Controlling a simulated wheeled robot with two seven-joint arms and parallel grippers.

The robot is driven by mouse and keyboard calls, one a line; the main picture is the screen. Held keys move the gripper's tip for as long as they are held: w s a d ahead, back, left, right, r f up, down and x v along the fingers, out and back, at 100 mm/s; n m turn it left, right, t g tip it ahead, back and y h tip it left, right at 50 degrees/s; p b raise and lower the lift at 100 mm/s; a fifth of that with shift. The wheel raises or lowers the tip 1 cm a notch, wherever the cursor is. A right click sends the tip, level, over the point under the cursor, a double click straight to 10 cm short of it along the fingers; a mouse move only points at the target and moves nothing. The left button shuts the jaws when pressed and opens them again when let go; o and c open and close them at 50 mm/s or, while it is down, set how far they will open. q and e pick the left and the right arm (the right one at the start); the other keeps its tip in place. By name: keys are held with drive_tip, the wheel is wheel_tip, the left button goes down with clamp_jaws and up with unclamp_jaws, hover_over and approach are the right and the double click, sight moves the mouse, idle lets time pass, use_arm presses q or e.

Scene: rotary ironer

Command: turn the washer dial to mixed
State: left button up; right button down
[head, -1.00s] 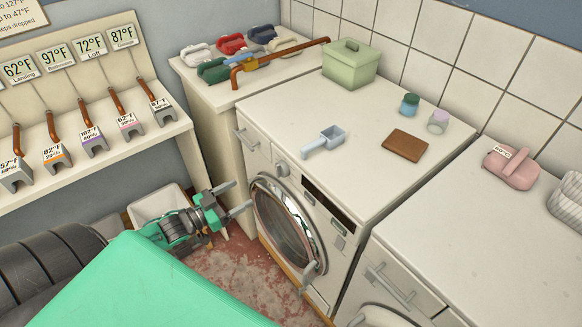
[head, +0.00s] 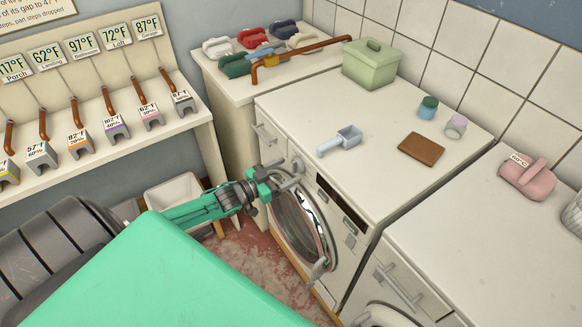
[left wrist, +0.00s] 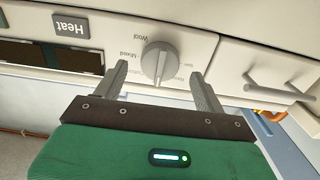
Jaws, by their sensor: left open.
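The washer (head: 345,225) is white with a round glass door. Its grey dial (left wrist: 159,62) sits on the front panel in the left wrist view, with labels around it; "Mixed" and "Wool" can be read to its left. My left gripper (head: 285,174) is at the upper left of the washer front. In the left wrist view its two fingers (left wrist: 158,88) are open, one on each side of the dial. I cannot tell whether they touch it. My right gripper is not in view.
A "Heat" label (left wrist: 72,27) and dark display (left wrist: 50,55) lie beside the dial. A drawer handle (left wrist: 278,80) is on its other side. A scoop (head: 340,140), brown block (head: 421,149) and two small jars stand on the washer top.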

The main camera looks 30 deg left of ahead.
sight(296, 166)
use_arm(q)
drive_tip(key=shift+x, duration=1.25)
drive_tip(key=shift+c, duration=0.8)
drive_tip(key=c, duration=0.8)
